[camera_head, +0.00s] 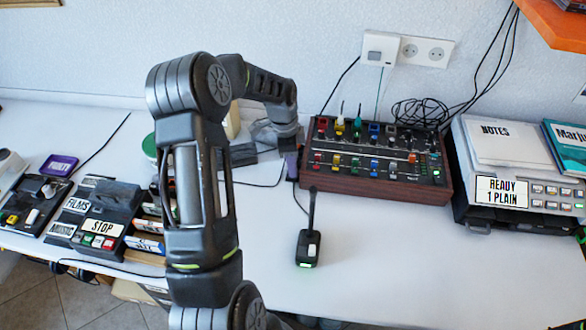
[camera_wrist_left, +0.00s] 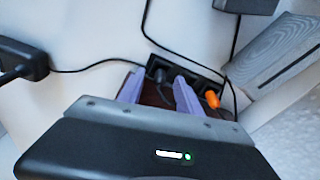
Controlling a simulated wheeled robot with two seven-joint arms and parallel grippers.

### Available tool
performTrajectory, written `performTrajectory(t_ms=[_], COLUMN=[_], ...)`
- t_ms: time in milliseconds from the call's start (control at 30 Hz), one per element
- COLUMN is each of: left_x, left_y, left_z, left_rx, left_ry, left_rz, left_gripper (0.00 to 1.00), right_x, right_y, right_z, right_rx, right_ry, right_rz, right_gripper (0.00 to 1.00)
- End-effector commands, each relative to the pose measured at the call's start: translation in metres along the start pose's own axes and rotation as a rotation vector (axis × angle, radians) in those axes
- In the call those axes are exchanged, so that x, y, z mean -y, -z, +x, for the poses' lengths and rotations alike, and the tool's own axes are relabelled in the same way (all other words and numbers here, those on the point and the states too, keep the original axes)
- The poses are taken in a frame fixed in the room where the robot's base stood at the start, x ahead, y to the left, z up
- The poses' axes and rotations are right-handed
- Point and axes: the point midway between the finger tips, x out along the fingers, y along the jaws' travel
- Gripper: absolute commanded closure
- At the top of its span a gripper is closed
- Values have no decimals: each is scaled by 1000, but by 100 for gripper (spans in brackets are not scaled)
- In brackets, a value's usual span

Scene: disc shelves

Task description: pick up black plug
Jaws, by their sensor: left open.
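The black plug (camera_wrist_left: 157,74) shows in the left wrist view as a small dark shape at a dark panel, with a black cable nearby. An orange plug (camera_wrist_left: 211,99) sits on the same panel, to its right. My left gripper (camera_wrist_left: 158,88) is open, with its two purple fingers on either side of the black plug. I cannot tell whether they touch it. In the head view my left gripper (camera_head: 291,168) is at the left end of the wooden control box (camera_head: 385,189), and the black plug cannot be made out. My right gripper is not in view.
A black handset with an antenna (camera_head: 308,247) stands on the white table in front of the control box. A grey machine with a "READY 1 PLAIN" label (camera_head: 503,192) is at right. Black cables (camera_head: 420,113) coil behind the control box. The front right table is clear.

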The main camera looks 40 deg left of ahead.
Motion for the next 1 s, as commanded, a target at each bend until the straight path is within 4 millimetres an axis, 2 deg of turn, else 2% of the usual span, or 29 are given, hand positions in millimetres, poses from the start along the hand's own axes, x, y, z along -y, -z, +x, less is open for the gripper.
performTrajectory(t_ms=[233, 733, 1000], left_x=[0, 0, 0], left_y=[0, 0, 0], left_z=[0, 0, 0], left_rx=[0, 0, 0], left_ry=[0, 0, 0], left_rz=[0, 0, 0], left_gripper=[59, 100, 100], right_x=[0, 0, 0], right_y=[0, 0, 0], right_z=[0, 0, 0], right_rx=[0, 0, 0], right_ry=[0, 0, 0], right_rz=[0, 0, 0], right_gripper=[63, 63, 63])
